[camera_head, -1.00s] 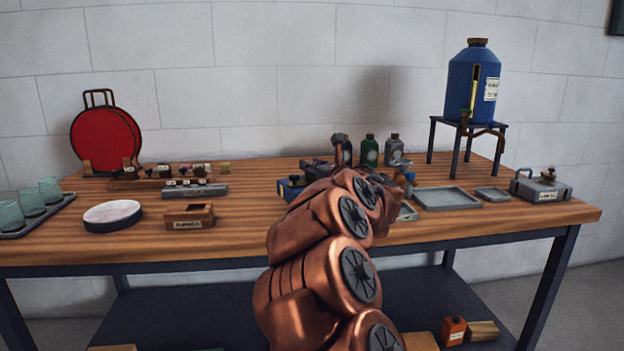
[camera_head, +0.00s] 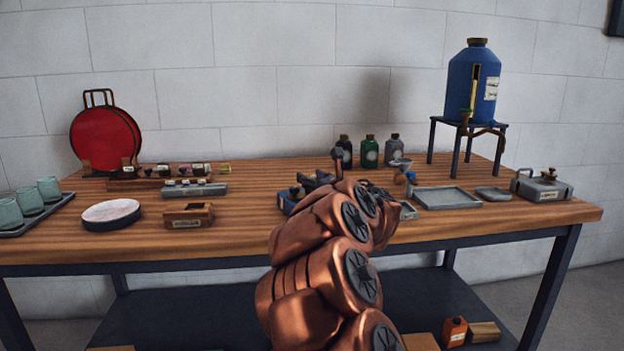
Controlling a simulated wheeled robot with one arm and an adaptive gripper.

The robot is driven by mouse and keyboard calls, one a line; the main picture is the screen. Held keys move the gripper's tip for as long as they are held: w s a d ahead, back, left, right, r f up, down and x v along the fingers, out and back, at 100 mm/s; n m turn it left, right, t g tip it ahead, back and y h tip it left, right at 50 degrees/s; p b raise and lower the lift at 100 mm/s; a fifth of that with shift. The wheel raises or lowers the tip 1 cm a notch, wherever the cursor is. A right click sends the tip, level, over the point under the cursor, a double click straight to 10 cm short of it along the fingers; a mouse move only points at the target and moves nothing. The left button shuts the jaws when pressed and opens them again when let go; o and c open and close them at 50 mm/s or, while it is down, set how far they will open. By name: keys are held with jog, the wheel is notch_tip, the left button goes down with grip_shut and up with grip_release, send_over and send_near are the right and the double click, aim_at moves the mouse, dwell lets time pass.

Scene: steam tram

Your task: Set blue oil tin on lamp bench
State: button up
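A dark, bluish tin (camera_head: 344,152) with a pale label stands upright at the back of the wooden bench (camera_head: 240,235), left of a green one (camera_head: 368,153) and a grey one (camera_head: 391,151). It looks like the blue oil tin, but its colour is hard to make out. My gripper (camera_head: 322,178) is dark and mostly hidden behind my copper arm. It is over the bench's middle, in front of and left of the dark tin in the picture. Its fingers and anything between them cannot be made out clearly. A blue-sided object (camera_head: 286,201) shows partly behind my arm.
A large blue tank (camera_head: 472,85) stands on a dark stand at the back right. A grey tray (camera_head: 446,198) and grey box (camera_head: 541,187) lie at right. A wooden box (camera_head: 188,215), white disc (camera_head: 111,213) and glasses (camera_head: 48,188) stand at left. An orange can (camera_head: 454,331) sits on the lower shelf.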

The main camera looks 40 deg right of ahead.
jog(key=shift+o, duration=0.2)
jog(key=shift+r, duration=0.2)
jog(key=p+v, duration=0.1)
jog(key=v, duration=1.1)
dwell(0.4)
